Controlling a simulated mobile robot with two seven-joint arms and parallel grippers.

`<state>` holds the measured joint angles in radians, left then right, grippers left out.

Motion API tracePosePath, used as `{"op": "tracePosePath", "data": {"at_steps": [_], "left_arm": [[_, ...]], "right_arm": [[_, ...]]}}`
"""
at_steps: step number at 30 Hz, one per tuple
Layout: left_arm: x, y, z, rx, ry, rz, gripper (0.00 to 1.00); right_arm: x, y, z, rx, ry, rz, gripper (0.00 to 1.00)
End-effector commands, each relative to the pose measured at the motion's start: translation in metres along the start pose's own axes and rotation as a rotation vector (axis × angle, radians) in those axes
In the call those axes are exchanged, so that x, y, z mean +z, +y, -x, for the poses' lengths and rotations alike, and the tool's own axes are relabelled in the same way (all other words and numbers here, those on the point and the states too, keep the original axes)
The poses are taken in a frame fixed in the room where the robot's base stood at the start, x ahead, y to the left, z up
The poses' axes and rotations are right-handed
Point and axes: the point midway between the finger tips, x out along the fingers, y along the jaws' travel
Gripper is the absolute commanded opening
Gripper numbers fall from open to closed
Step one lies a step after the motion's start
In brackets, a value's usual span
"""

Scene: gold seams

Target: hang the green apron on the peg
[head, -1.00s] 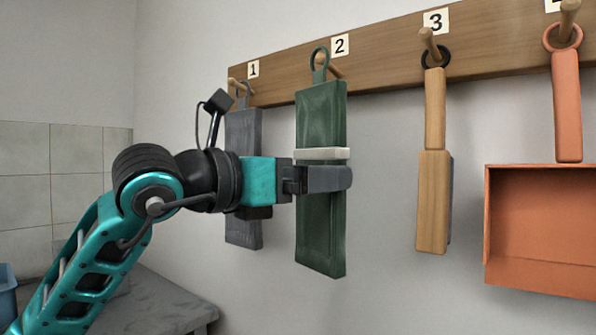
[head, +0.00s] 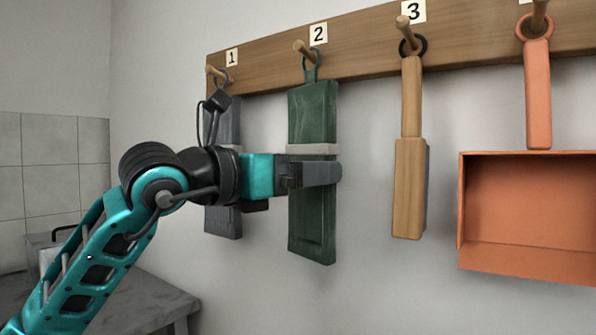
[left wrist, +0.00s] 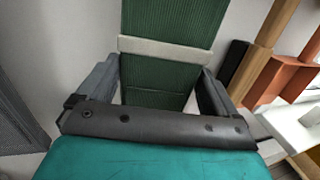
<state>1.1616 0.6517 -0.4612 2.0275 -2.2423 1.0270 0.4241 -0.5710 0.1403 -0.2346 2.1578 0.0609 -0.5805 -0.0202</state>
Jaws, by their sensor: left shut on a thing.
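The green apron (head: 312,205) is a flat dark green panel with a pale band (head: 312,149) across it and a green ring (head: 311,66) on top. It hangs upright below the peg (head: 304,48) under label 2. The ring appears to be around that peg, with the peg's tip showing in front of it. My left gripper (head: 320,174) is shut on the apron just below the band. The left wrist view shows the apron (left wrist: 160,75) between the two fingers (left wrist: 156,88); its top and ring are out of that view. My right gripper is not in view.
A wooden rail (head: 370,44) with numbered pegs runs along the wall. A grey item (head: 223,222) hangs on peg 1, partly behind my arm. A wooden item (head: 409,185) hangs on peg 3, an orange dustpan (head: 530,210) to its right. A grey table (head: 150,305) stands below left.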

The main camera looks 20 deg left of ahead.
Motion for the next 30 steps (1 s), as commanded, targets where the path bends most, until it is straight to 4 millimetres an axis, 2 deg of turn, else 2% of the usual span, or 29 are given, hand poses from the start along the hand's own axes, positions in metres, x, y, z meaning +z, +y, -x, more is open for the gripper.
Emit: {"op": "tracePosePath", "data": {"at_steps": [10, 11, 13, 20, 23, 26, 30], "left_arm": [[-0.001, 0.000, 0.000, 0.001, 0.003, 0.001, 0.55], [-0.001, 0.000, 0.000, 0.001, 0.003, 0.001, 0.94], [-0.001, 0.000, 0.000, 0.001, 0.003, 0.001, 1.00], [-0.002, 0.000, 0.000, 0.001, 0.005, 0.001, 1.00], [-0.002, 0.001, 0.006, 0.002, 0.004, 0.001, 1.00], [-0.001, 0.001, 0.021, 0.003, 0.003, -0.001, 1.00], [-0.002, 0.001, 0.051, 0.005, 0.004, -0.002, 1.00]], "right_arm": [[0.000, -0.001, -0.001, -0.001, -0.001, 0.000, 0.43], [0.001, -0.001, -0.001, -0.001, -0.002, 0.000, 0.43], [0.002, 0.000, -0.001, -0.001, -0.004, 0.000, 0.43], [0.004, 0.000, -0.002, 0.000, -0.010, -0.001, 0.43], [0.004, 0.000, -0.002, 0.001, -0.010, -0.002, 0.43], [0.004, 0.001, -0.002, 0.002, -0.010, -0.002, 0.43], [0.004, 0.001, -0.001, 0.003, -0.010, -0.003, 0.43]]}}
